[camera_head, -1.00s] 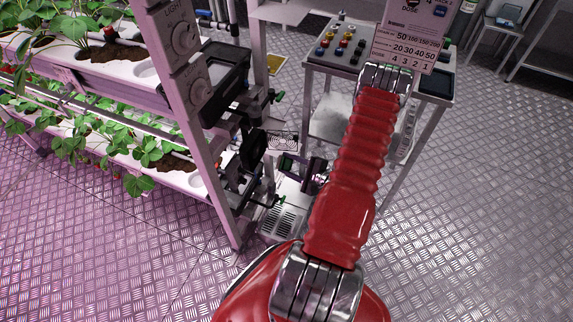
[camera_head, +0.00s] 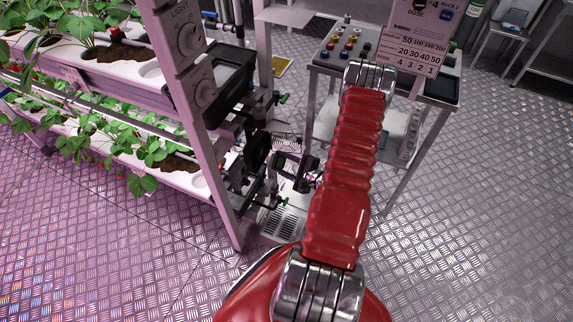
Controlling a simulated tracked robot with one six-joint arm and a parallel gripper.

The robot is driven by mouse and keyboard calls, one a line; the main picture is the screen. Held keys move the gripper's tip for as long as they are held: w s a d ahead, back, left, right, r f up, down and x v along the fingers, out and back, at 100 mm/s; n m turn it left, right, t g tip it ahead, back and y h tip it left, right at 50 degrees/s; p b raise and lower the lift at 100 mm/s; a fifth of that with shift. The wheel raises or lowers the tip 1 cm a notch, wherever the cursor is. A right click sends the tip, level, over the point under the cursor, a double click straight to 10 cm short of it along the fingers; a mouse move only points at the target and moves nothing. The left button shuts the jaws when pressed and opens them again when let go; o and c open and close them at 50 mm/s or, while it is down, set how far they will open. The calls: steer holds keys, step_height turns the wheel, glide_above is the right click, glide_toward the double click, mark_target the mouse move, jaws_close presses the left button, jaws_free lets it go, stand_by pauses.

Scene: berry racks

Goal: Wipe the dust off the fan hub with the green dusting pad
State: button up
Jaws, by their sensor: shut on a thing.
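My gripper (camera_head: 294,168) shows small and dark left of my red arm, near the rack's end post. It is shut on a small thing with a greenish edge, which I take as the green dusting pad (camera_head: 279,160). A dark round part, likely the fan hub (camera_head: 257,150), stands on the rack's end just left of the pad. The pad is close to it; I cannot tell whether they touch. Dust on the hub is too small to make out. My arm hides part of the area to the right.
Planted troughs (camera_head: 120,70) lie beyond. A control table (camera_head: 330,72) with coloured knobs stands behind my arm. The patterned metal floor at right is clear.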

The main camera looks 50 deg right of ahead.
mark_target(274, 161)
steer(key=shift+w+a, duration=0.25)
steer(key=shift+w, duration=0.5)
steer(key=shift+w+a, duration=0.25)
steer(key=shift+w, duration=0.45)
steer(key=shift+w+a, duration=0.35)
steer(key=shift+w, duration=0.55)
steer(key=shift+d, duration=0.1)
steer(key=shift+w+d, duration=0.3)
steer(key=shift+d, duration=0.55)
steer(key=shift+w+d, duration=0.25)
steer(key=shift+d, duration=0.6)
steer(key=shift+d+r, duration=0.1)
steer(key=shift+d, duration=0.25)
steer(key=shift+s+d, duration=0.1)
steer(key=shift+s+a, duration=0.25)
steer(key=shift+a, duration=0.45)
steer(key=shift+s+a, duration=0.2)
steer(key=shift+a, duration=0.5)
steer(key=shift+s+a, duration=0.25)
steer(key=shift+a, duration=0.45)
